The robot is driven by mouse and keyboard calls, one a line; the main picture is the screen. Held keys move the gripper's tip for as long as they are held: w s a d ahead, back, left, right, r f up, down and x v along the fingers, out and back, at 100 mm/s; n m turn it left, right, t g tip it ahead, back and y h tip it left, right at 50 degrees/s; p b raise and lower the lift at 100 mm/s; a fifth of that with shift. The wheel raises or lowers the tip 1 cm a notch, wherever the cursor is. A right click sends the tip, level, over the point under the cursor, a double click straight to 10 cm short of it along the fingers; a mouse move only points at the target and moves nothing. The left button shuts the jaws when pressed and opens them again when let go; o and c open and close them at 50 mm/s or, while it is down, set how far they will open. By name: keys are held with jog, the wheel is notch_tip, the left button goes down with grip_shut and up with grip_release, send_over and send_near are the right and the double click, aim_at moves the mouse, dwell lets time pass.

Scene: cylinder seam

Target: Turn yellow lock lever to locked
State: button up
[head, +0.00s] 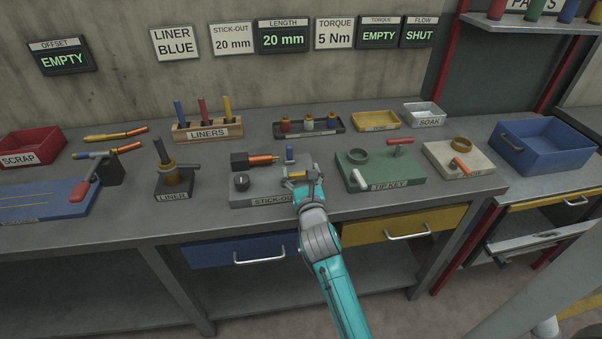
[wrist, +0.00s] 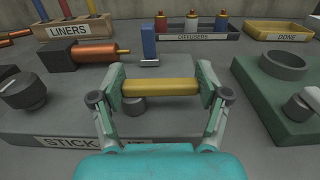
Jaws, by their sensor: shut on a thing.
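The yellow lock lever (wrist: 160,88) is a short yellow bar lying crosswise in the wrist view, above the grey STICK-OUT block. It also shows in the head view (head: 297,175), partly covered by my gripper. My gripper (wrist: 161,90) is shut on the lever, with one finger pad at each end of the bar. A round grey post (wrist: 132,106) shows just below the bar. The grey STICK-OUT block (head: 243,198) sits at the front of the bench. I cannot tell from any marking which position is locked.
On the block are a dark knob (wrist: 24,91), a copper-coloured torch piece in a black holder (wrist: 85,52) and a blue upright piece (wrist: 148,42). The green TIP KEY block (head: 390,170) stands close on the right. The LINER stand (head: 172,184) is to the left.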

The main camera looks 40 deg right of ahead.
jog(key=shift+f, duration=0.1)
jog(key=o, duration=1.1)
jog(key=shift+o, duration=0.2)
jog(key=shift+s+a, duration=0.1)
jog(key=v, duration=1.1)
jog(key=shift+s+a, duration=0.2)
jog(key=shift+s, duration=0.15)
jog(key=shift+f, duration=0.1)
